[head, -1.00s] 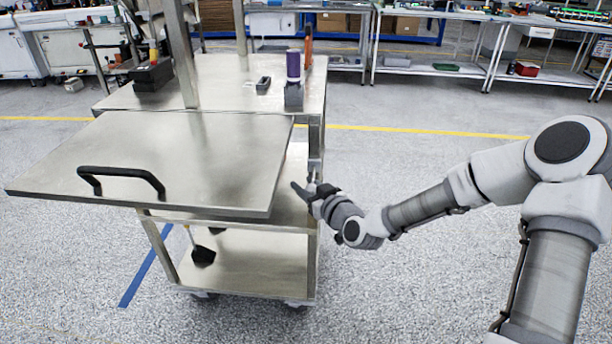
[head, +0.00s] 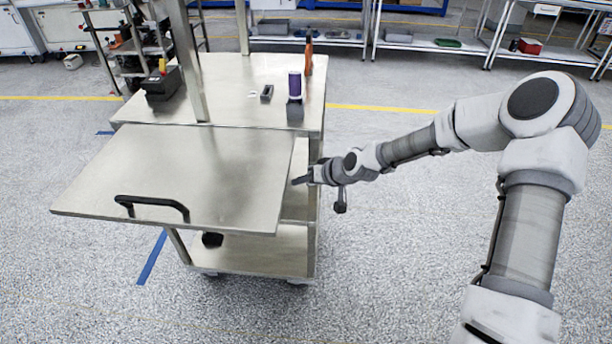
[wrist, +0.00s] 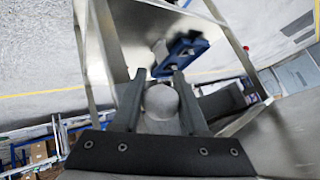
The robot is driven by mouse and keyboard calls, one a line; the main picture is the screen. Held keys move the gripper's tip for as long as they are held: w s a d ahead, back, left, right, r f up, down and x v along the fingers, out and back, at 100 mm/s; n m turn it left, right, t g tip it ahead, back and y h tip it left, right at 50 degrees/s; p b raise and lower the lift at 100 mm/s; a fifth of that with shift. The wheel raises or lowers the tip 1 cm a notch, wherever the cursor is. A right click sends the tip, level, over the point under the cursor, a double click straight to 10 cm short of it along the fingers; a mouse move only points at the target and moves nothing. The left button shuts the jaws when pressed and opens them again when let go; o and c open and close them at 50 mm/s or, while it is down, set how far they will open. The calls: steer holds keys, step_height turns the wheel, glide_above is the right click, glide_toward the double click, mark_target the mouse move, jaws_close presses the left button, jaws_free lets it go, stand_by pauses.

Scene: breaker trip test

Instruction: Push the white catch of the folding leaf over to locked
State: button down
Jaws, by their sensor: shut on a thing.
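The folding leaf (head: 190,170) is a flat steel panel, standing out about level from the near side of the steel cart, with a black handle (head: 152,204) near its outer edge. My gripper (head: 300,181) is beside the leaf's right edge, low by the cart's side. In the wrist view, my two fingers (wrist: 160,88) are closed around a pale rounded knob (wrist: 162,103), which looks like the white catch. The catch cannot be made out in the head view, and its locked or unlocked position cannot be told.
The cart top (head: 235,85) carries a purple-topped bottle (head: 294,86), a black box (head: 161,84) and an orange tool (head: 309,47). A lower shelf (head: 260,250) lies beneath the leaf. A blue part (wrist: 180,58) shows beyond my fingertips.

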steer(key=shift+w+a+r+g, duration=0.1)
steer(key=shift+w+r+g, duration=0.25)
steer(key=shift+r, duration=0.15)
steer(key=shift+c, duration=2.3)
jaws_free()
steer(key=shift+f, duration=0.1)
steer(key=shift+s+f, duration=0.1)
steer(key=p+v, duration=0.3)
steer(key=v, duration=1.4)
steer(key=shift+s, duration=0.2)
